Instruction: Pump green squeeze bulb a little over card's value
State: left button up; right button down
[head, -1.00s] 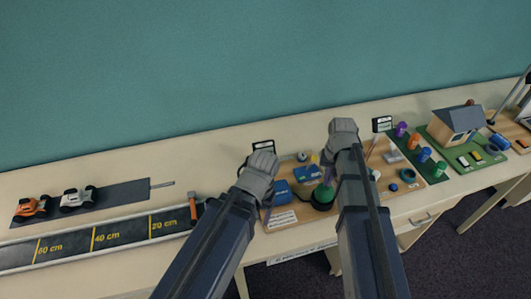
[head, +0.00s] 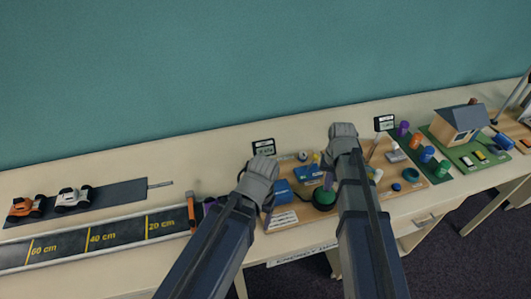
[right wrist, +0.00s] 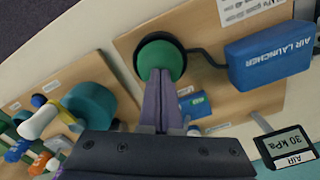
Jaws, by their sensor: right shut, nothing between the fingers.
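The green squeeze bulb (head: 324,196) sits in a dark round base on a wooden board. It also shows in the right wrist view (right wrist: 167,59). My right gripper (right wrist: 159,76) is shut and empty; its purple fingertips overlap the bulb's edge and appear to press on it. A display (right wrist: 289,147) reads AIR 30 kPa, upside down in the right wrist view. A white printed card (right wrist: 243,8) lies beside the blue AIR LAUNCHER box (right wrist: 270,57), partly cut off, its value not readable. My left gripper (head: 267,210) hangs left of the bulb; its fingers are mostly hidden.
A dark hose links the bulb's base to the blue box. A second display (head: 384,123) stands on the board to the right. A model house (head: 460,125) is farther right. A marked track (head: 115,236) and two toy cars lie left.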

jog(key=shift+r+p, duration=1.65)
dwell(0.5)
notch_tip(320, 180, up, 6)
jog(key=p, duration=0.6)
jog(key=s+a+f+n+b, duration=0.3)
jog(key=s+a, duration=0.2)
jog(key=s, duration=0.2)
jog(key=s+a+f+n+h+b, duration=0.1)
jog(key=s+a+f+n+b, duration=0.1)
jog(key=s+a, duration=0.3)
jog(key=shift+s+a+f+n+b, duration=0.25)
jog(key=shift+s+f+n+b, duration=0.15)
jog(key=shift+s+f+b, duration=0.55)
